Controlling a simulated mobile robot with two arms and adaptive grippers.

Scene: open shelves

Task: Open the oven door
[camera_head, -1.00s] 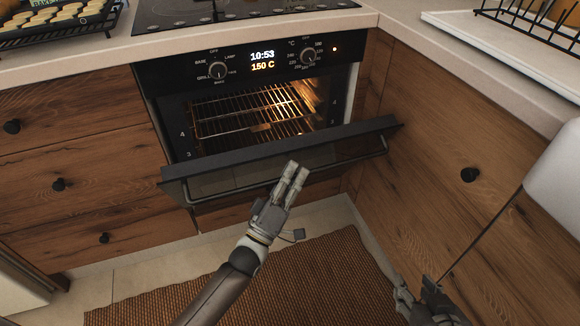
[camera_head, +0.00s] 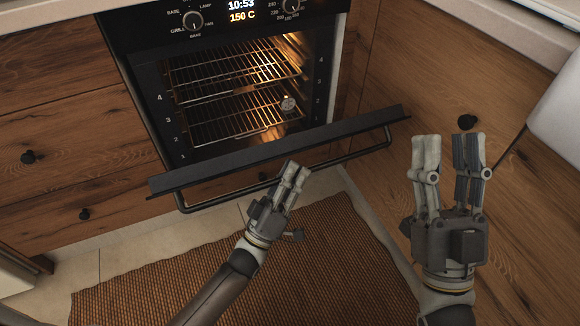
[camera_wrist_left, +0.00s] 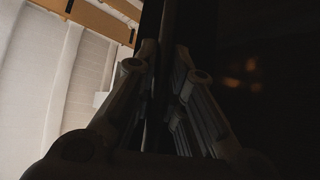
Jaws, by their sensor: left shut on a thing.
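The oven (camera_head: 220,60) is lit inside and shows wire racks (camera_head: 235,112). Its door (camera_head: 270,152) is tilted well down and outward, so the cavity is open to view. A dark bar handle (camera_head: 345,157) runs along the door's outer edge. My left gripper (camera_head: 296,172) is shut on the handle near its middle. In the left wrist view its fingers (camera_wrist_left: 165,75) close around a dark bar, and the picture is dim. My right gripper (camera_head: 448,150) is raised at the right, fingers apart and empty, away from the door.
Wooden drawers with black knobs (camera_head: 28,157) stand left of the oven. A wooden cabinet (camera_head: 450,80) with a black knob stands at the right, close behind my right gripper. A brown woven rug (camera_head: 330,260) covers the floor in front. The display reads 150 C.

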